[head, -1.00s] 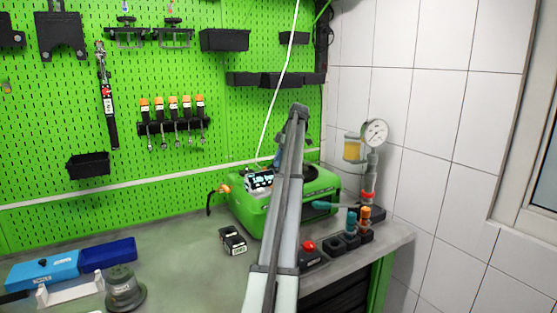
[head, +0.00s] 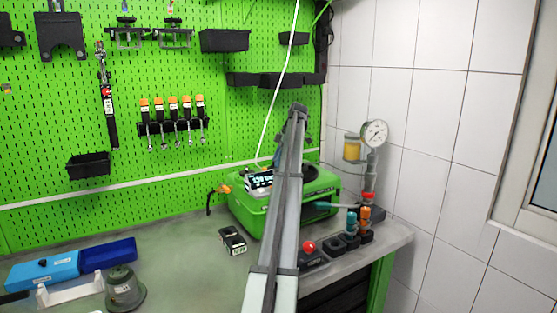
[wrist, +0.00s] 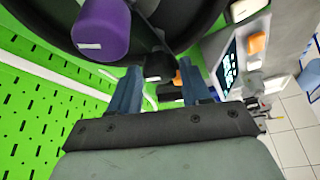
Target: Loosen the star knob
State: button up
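The green pump unit (head: 250,214) stands on the bench, partly hidden behind my arm in the head view. In the wrist view my gripper (wrist: 160,72) has two blue-grey fingers set apart. A small dark part (wrist: 158,66), possibly the star knob, shows between and beyond the fingertips, with no clear contact. I cannot make out its star shape. A purple cylinder (wrist: 101,30) sits beside it inside a large black round rim. In the head view my arm hides most of the gripper and any knob.
A lit display (head: 259,180) sits on the pump and shows in the wrist view (wrist: 229,64). A red button box (head: 312,257) and a pressure gauge (head: 375,133) stand to the right. A small black box (head: 232,239) lies in front. The bench middle is clear.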

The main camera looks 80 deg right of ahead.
jog(key=shift+o, duration=1.3)
